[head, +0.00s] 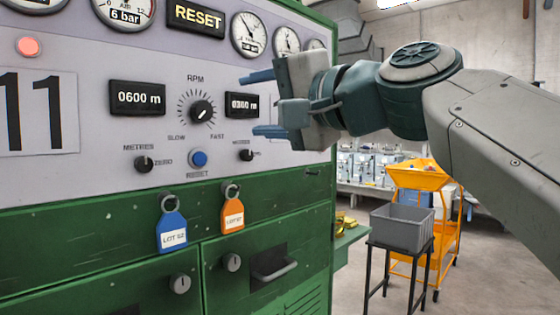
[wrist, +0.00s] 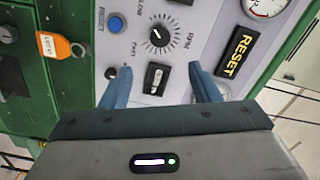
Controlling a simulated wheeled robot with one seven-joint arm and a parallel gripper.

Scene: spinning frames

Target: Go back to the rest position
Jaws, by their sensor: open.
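My gripper (head: 262,104) is in front of the control panel (head: 90,160), at its right part. Its two blue fingers are apart, with nothing between them. In the wrist view my gripper (wrist: 158,85) faces the panel, and the small counter display (wrist: 155,78) shows between the fingers. The RPM dial (head: 201,111) and the blue reset button (head: 198,158) are left of the fingers in the head view. The dial also shows in the wrist view (wrist: 160,37). My arm reaches in from the right.
A blue tag (head: 171,232) and an orange tag (head: 233,211) hang below the panel on the green cabinet (head: 60,255). A grey bin (head: 402,226) stands on a black stand at right, before a yellow cart (head: 425,178). Floor right of the cart is clear.

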